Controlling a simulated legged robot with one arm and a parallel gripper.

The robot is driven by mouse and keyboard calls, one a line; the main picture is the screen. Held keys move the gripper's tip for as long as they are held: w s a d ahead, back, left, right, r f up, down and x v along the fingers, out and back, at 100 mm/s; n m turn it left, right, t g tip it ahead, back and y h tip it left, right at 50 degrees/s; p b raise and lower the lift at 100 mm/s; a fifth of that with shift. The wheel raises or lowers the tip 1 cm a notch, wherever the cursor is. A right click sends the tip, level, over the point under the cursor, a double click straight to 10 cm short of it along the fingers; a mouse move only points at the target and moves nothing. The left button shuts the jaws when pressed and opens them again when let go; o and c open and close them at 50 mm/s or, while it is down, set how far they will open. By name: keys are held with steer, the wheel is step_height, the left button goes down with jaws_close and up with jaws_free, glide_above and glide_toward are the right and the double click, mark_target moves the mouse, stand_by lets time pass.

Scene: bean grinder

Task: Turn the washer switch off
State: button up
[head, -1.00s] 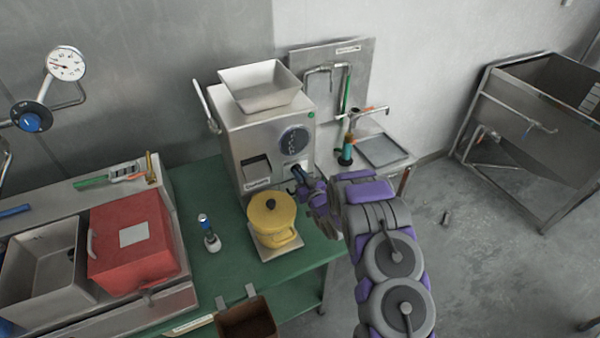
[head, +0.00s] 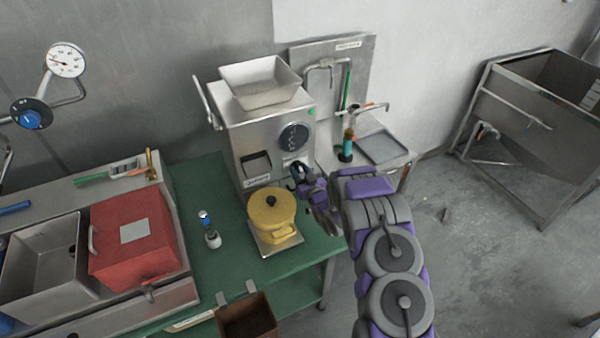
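No part in the head view is clearly marked as the washer switch. A washing station with a tap (head: 372,107) and a steel back panel (head: 366,62) stands right of the steel grinder (head: 232,135). A small red-tipped part shows by that tap. My gripper (head: 298,173) is in front of the grinder's lower right front, above and behind the yellow pot (head: 272,212). It is small and partly hidden by my own wrist. I cannot tell whether its fingers are open or touching the grinder.
A blue knob (head: 30,119) sits below a gauge (head: 66,60) at the left. A red box (head: 133,235) is beside a steel bin (head: 40,262). A small bottle-like item (head: 209,230) stands on the green table (head: 200,272).

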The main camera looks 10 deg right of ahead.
steer(key=shift+s, duration=0.1)
steer(key=v, duration=1.7)
steer(key=shift+p, duration=0.45)
steer(key=shift+d, duration=0.15)
